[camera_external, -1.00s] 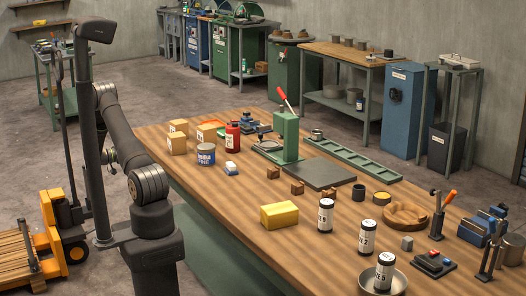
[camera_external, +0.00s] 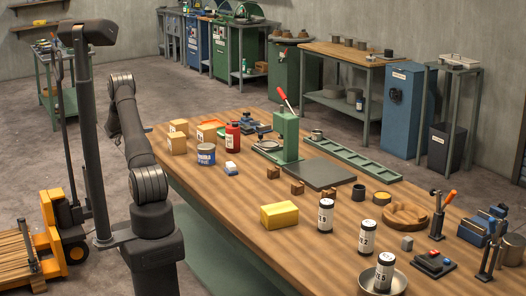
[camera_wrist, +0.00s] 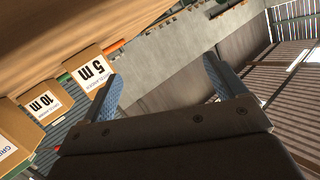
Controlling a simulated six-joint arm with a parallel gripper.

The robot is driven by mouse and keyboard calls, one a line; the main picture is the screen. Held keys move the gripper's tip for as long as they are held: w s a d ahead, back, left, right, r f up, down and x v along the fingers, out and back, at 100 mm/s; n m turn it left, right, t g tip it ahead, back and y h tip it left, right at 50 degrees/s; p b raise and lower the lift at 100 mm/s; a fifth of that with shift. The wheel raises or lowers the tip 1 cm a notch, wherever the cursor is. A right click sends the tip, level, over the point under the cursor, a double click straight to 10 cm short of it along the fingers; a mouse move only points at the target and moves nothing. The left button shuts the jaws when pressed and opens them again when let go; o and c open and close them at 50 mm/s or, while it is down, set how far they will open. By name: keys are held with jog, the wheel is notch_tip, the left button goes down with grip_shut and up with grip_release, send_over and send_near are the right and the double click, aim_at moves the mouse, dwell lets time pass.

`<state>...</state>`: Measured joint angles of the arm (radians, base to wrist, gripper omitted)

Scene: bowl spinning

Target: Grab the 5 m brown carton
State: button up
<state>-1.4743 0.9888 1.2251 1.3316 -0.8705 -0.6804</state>
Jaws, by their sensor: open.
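The brown carton labelled 5 m (camera_wrist: 92,68) shows in the wrist view, left of my gripper (camera_wrist: 163,78) and close to the left finger's tip. A carton labelled 10 m (camera_wrist: 45,102) is beside it, further left. A third carton (camera_wrist: 12,142) is cut off at the left edge. My gripper is open with nothing between its fingers. In the external view, three brown cartons stand at the table's far left: one at the back (camera_external: 178,127), one in front (camera_external: 177,145) and one to the right (camera_external: 206,132). Their labels are too small to read there. My arm mostly hides the gripper.
A red bottle (camera_external: 233,136) and a blue-white can (camera_external: 206,154) stand right of the cartons. A green press (camera_external: 287,137) with a red lever stands further right. A yellow block (camera_external: 279,215) lies near the table's front edge. Bare tabletop (camera_external: 235,190) lies between them.

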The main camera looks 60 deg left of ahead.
jog(key=w+a+r+n+g+y, duration=0.4)
jog(key=w+a+r+n+g, duration=0.25)
jog(key=r+n+g, duration=0.4)
jog(key=w+d+r+n+g+h, duration=0.1)
jog(key=w+d+r+n+h, duration=0.2)
jog(key=w+d, duration=0.45)
jog(key=w+d+r+n+g+h, duration=0.15)
jog(key=w+d+h, duration=0.3)
jog(key=d, duration=0.65)
send_over(179, 121)
jog(key=d, duration=0.3)
jog(key=shift+h, duration=0.45)
jog(key=f, duration=0.9)
jog(key=shift+s+a+f, duration=0.2)
jog(key=shift+s+f, duration=0.05)
jog(key=shift+s, duration=0.15)
jog(key=shift+w+x, duration=0.2)
jog(key=shift+x, duration=1.3)
jog(key=shift+w+x, duration=0.2)
jog(key=shift+x, duration=1.25)
jog(key=shift+c, duration=0.4)
jog(key=c, duration=1.1)
